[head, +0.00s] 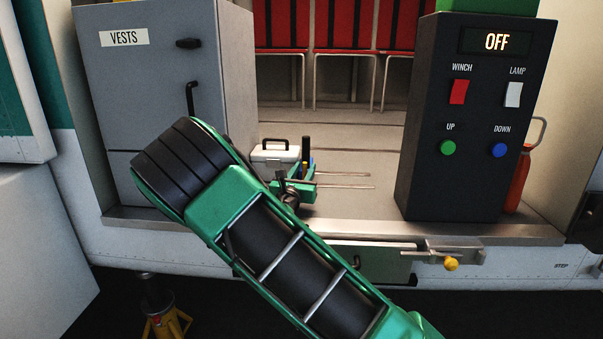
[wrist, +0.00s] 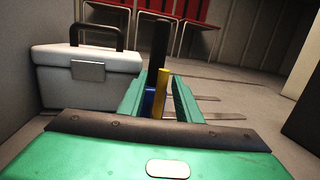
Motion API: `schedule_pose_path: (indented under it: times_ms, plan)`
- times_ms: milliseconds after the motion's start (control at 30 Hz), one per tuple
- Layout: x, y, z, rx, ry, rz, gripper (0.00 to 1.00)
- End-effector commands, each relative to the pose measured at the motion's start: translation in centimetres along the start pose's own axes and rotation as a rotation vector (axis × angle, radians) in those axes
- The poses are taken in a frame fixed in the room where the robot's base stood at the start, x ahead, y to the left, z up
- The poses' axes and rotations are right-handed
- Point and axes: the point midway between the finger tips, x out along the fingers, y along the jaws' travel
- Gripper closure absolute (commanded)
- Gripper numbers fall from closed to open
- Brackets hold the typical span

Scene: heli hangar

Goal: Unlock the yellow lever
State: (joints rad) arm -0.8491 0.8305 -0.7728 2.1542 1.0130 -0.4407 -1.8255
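My arm rises from the bottom and bends at the left. A green end part (head: 291,187), apparently my gripper, shows beyond it above the cabin floor, left of and above the lever, clear of it. Black, yellow and blue upright pieces show there, also in the wrist view.
A white case (head: 274,154) with a dark handle is behind the green part; it also shows in the wrist view (wrist: 88,75). A black control box (head: 475,120) reading OFF stands above the lever. A grey VESTS cabinet (head: 145,85) is left. Floor before the red seats is open.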

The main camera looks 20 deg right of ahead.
Motion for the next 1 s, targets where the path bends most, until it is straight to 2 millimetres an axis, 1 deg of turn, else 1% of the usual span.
schedule_pose_path:
  times_ms: [333, 467, 567, 800, 900, 1000]
  plan:
    - [0.0, -0.2, 0.1, 0.001, 0.000, -0.003, 0.69]
    - [-0.9, -0.1, 0.0, 0.000, 0.001, -0.002, 0.69]
    - [-2.4, 0.0, -0.1, -0.001, 0.002, 0.001, 0.69]
    - [-7.0, 0.1, -0.1, -0.002, 0.002, 0.001, 0.69]
    - [-8.5, 0.0, -0.1, -0.001, 0.001, 0.001, 0.69]
    - [-9.7, 0.1, -0.1, -0.001, 0.002, 0.001, 0.69]
